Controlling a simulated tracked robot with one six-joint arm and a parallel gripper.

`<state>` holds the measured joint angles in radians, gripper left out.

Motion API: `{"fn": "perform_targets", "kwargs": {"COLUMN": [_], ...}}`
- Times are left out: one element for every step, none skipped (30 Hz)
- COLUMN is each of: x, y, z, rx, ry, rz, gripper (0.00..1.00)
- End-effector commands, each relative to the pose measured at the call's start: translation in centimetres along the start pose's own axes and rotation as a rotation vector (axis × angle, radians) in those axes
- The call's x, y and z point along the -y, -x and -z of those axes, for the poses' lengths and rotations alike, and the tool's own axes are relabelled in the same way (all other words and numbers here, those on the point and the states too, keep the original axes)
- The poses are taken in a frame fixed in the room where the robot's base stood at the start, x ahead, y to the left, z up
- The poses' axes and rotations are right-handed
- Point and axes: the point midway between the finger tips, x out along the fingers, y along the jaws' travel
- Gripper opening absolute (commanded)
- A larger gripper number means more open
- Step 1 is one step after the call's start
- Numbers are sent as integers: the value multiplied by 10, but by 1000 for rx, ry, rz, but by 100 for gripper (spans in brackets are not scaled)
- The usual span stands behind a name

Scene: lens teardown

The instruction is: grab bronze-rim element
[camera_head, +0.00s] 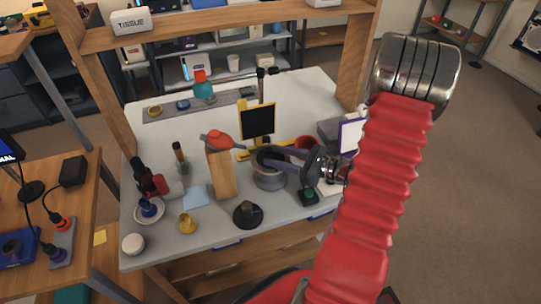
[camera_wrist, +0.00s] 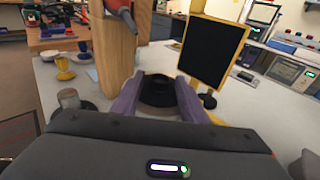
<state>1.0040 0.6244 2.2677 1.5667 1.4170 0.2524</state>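A small round piece with a bronze-coloured rim (camera_head: 155,110) lies at the left end of a grey strip (camera_head: 179,110) at the back left of the table. It looks like the bronze-rim element, but it is small in view. My gripper (camera_head: 263,161) is far from it, over a grey cylindrical pot (camera_head: 269,180) near the table's middle. In the wrist view, my purple fingers (camera_wrist: 159,82) are spread apart. A dark round piece (camera_wrist: 157,93) shows between them, with no clear contact. The bronze-rim piece cannot be made out in the wrist view.
A wooden block (camera_head: 221,172) with a red-tipped tool on top stands left of the pot. A yellow-framed black panel (camera_head: 257,122) stands behind it. A dark domed piece (camera_head: 248,214) and a yellow cup (camera_head: 187,222) sit at the front. A wooden frame post (camera_head: 105,98) rises at left.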

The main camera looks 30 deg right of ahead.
Motion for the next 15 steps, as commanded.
{"fn": "perform_targets", "kwargs": {"x": [0, 0, 0, 0, 0, 0, 0, 0, 0, 0, 0, 0, 0, 0, 0], "y": [0, 0, 0, 0, 0, 0, 0, 0, 0, 0, 0, 0, 0, 0, 0], "z": [0, 0, 0, 0, 0, 0, 0, 0, 0, 0, 0, 0, 0, 0, 0], "rx": [0, 0, 0, 0, 0, 0, 0, 0, 0, 0, 0, 0, 0, 0, 0], "ry": [0, 0, 0, 0, 0, 0, 0, 0, 0, 0, 0, 0, 0, 0, 0], "rz": [0, 0, 0, 0, 0, 0, 0, 0, 0, 0, 0, 0, 0, 0, 0], "gripper": [36, 34, 31, 29, 27, 24, 22, 20, 17, 15, 13, 10, 8, 6, 5]}}
